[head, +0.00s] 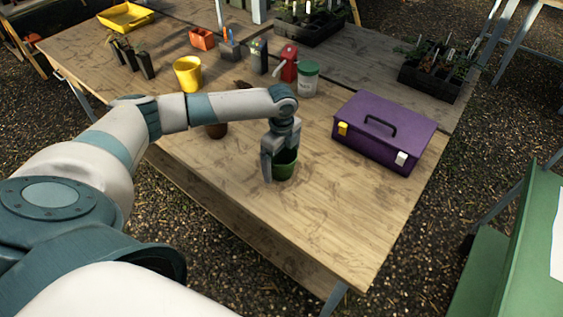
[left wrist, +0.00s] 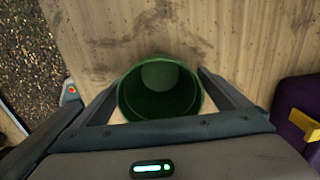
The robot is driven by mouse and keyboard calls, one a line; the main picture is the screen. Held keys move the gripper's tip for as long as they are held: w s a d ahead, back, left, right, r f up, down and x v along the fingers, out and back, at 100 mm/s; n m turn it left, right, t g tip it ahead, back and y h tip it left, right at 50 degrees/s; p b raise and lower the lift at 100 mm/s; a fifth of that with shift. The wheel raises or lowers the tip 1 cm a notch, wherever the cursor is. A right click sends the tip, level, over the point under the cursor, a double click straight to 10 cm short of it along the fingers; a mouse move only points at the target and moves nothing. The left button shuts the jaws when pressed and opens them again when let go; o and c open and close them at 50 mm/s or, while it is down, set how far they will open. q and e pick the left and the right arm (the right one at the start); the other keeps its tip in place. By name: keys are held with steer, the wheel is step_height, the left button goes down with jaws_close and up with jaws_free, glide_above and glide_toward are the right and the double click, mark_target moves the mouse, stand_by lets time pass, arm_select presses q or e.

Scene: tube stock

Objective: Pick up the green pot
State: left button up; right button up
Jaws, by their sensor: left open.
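The green pot (head: 285,170) stands upright on the wooden table, near its front edge. In the left wrist view the green pot (left wrist: 160,92) is seen from above, open and empty inside. My left gripper (head: 279,172) is lowered over it, pointing down. Its fingers (left wrist: 160,97) are open, one on each side of the pot's rim. I cannot tell whether either finger touches the pot. The gripper partly hides the pot in the head view. My right gripper does not show.
A purple toolbox (head: 376,150) stands right of the pot. A red dispenser (head: 289,66) and a green-lidded tub (head: 308,82) stand behind. The table front is clear.

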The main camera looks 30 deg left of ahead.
mark_target(282, 153)
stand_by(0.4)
arm_select(q)
steer(key=c, duration=1.2)
steer(key=shift+o, duration=0.2)
steer(key=shift+r, duration=0.1)
steer(key=shift+r+b, duration=0.45)
steer(key=shift+r, duration=0.15)
step_height(282, 153, up, 2)
steer(key=shift+w+r+b, duration=0.1)
steer(key=shift+r+b, duration=0.05)
steer(key=shift+b, duration=0.35)
steer(key=w+d+r+b, duration=0.2)
steer(key=d+r, duration=0.5)
steer(key=d, duration=0.4)
steer(key=shift+d+r+b, duration=0.15)
steer(key=shift+d+b, duration=0.1)
steer(key=shift+b, duration=0.35)
